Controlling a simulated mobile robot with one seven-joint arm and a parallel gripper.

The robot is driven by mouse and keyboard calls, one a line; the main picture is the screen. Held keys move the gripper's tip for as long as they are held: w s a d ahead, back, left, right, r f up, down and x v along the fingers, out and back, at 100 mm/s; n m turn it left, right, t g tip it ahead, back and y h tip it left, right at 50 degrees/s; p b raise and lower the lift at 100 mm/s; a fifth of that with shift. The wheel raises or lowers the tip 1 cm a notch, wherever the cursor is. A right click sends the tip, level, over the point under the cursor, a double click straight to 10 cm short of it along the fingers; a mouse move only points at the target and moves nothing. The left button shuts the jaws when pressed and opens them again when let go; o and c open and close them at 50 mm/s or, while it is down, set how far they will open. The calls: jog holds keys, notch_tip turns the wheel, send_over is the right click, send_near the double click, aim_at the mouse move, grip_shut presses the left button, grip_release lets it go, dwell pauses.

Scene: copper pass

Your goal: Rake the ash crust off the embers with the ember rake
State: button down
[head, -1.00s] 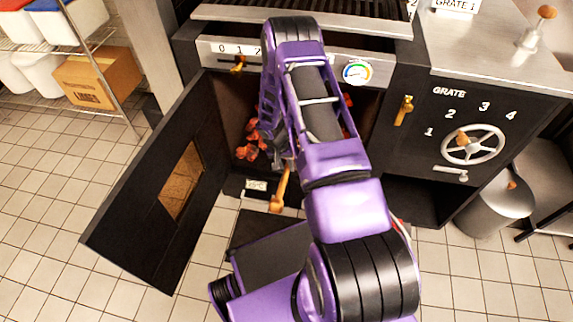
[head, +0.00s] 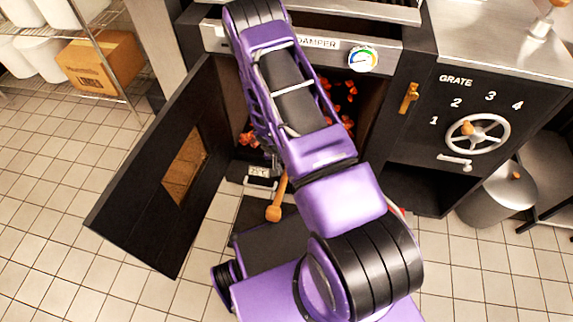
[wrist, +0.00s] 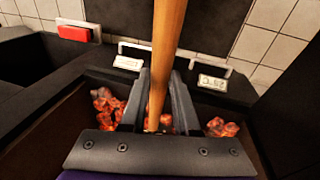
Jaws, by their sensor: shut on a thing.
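My gripper (wrist: 162,78) is shut on the wooden handle of the ember rake (wrist: 168,35). In the head view my arm hides the gripper, and the round end of the handle (head: 276,210) sticks out below the firebox mouth. The rake's head is hidden in both views. Glowing orange embers (head: 340,97) lie inside the open firebox, right of my arm, with a few more at its left. In the wrist view embers lie left (wrist: 110,108) and right (wrist: 221,127) of the fingers. Some lumps look greyish; I cannot make out a separate ash crust.
The black oven door (head: 150,190) stands open at the left. A damper panel with a gauge (head: 363,60) is above the firebox; a grate wheel (head: 477,134) is at the right. A metal bin (head: 497,198) stands beside the oven. Tiled floor at the left is free.

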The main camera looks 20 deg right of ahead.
aim_at(281, 186)
jog(key=shift+s+a+f, duration=0.1)
jog(key=shift+s+a, duration=0.6)
jog(key=shift+s, duration=0.35)
jog(key=shift+s+a+r, duration=0.1)
jog(key=shift+s+a, duration=0.6)
jog(key=shift+s, duration=0.3)
jog(key=shift+s+a+f, duration=0.1)
jog(key=shift+s+a, duration=0.6)
jog(key=shift+s, duration=0.35)
jog(key=shift+d+p+v, duration=0.15)
jog(key=shift+p+v, duration=0.25)
jog(key=shift+v, duration=0.35)
jog(key=shift+d+p+v, duration=0.15)
jog(key=shift+p+v, duration=0.25)
jog(key=shift+v, duration=0.35)
jog(key=shift+w+d+b, duration=0.25)
jog(key=shift+w+d, duration=1.15)
jog(key=shift+w, duration=0.7)
jog(key=shift+w+d+b, duration=0.3)
jog(key=shift+w+d, duration=1.1)
jog(key=shift+w, duration=0.7)
jog(key=shift+w+d+b, duration=0.25)
jog(key=shift+w+d, duration=1.15)
jog(key=shift+w, duration=0.65)
jog(key=shift+a+x, duration=0.15)
jog(key=shift+x, duration=0.55)
jog(key=shift+a+x, duration=0.15)
jog(key=shift+x, duration=0.6)
